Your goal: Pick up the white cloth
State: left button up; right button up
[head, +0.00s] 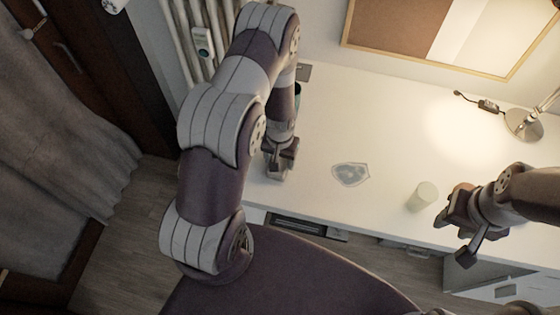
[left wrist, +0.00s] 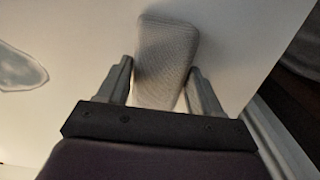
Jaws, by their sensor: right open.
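The white cloth (left wrist: 163,55) is a pale, textured, roughly rectangular piece on the white desk in the left wrist view. My left gripper (left wrist: 160,75) has one finger on each side of it, both close to its edges. I cannot tell whether the fingers press on it. In the head view my left gripper (head: 277,172) points down at the desk's left front part, and the arm and gripper mostly hide the cloth there. My right gripper (head: 453,232) is open and empty over the desk's front edge at the right.
A pale cup (head: 424,196) stands near my right gripper. A lamp base (head: 523,123) is at the back right. The desk's middle is largely clear.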

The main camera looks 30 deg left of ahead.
aim_at(281, 160)
pick_arm(q)
jog(key=shift+c, duration=1.1)
jog(key=shift+r, duration=0.25)
notch_tip(281, 160, up, 4)
jog(key=shift+w+d+f, duration=0.1)
jog(key=shift+w+d, duration=0.05)
jog(key=w+d+r+b, duration=0.1)
jog(key=w+d+r, duration=0.1)
jog(key=d+r, duration=0.4)
jog(key=d, duration=0.5)
jog(key=shift+w+r, duration=0.35)
jog(key=shift+r, duration=0.05)
